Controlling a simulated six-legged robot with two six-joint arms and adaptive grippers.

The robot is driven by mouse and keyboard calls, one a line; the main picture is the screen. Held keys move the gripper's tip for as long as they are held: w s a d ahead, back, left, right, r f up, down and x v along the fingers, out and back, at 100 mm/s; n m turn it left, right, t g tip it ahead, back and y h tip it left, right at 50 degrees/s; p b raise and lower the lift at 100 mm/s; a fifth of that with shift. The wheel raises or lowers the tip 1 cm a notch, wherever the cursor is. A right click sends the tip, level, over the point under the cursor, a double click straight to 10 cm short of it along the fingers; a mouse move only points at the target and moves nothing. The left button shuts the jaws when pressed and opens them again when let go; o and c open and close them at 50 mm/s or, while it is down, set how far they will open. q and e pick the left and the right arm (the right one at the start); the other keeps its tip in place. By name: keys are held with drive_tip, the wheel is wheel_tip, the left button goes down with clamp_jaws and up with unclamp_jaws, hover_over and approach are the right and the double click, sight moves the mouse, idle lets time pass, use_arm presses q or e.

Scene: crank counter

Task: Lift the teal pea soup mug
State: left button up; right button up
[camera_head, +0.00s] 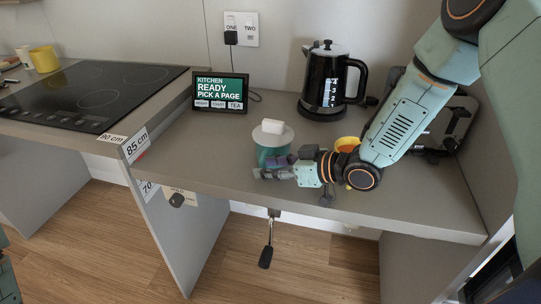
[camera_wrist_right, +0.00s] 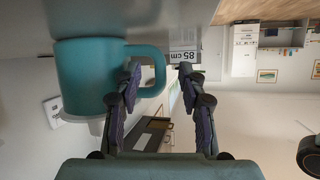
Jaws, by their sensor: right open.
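The teal mug (camera_head: 270,152) stands upright on the counter, with a white lid and a small white block on top. My right gripper (camera_head: 266,168) is open at the near side of the mug, low over the counter. In the right wrist view, which is upside down, the mug (camera_wrist_right: 85,75) is at the left and its handle (camera_wrist_right: 152,52) reaches between the open fingers of the gripper (camera_wrist_right: 162,78). One finger overlaps the handle's opening; whether it touches the handle I cannot tell. My left gripper is out of view.
A black kettle (camera_head: 326,82) and a small screen (camera_head: 220,93) stand behind the mug. A yellow-orange cup (camera_head: 347,144) is partly hidden by my right arm. A hob (camera_head: 90,88) is at the left. A crank (camera_head: 267,245) hangs below the counter's front edge.

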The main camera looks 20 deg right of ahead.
drive_tip(key=shift+w+a, duration=0.1)
drive_tip(key=shift+w, duration=0.05)
drive_tip(key=shift+c, duration=0.2)
drive_tip(key=c, duration=0.4)
clamp_jaws()
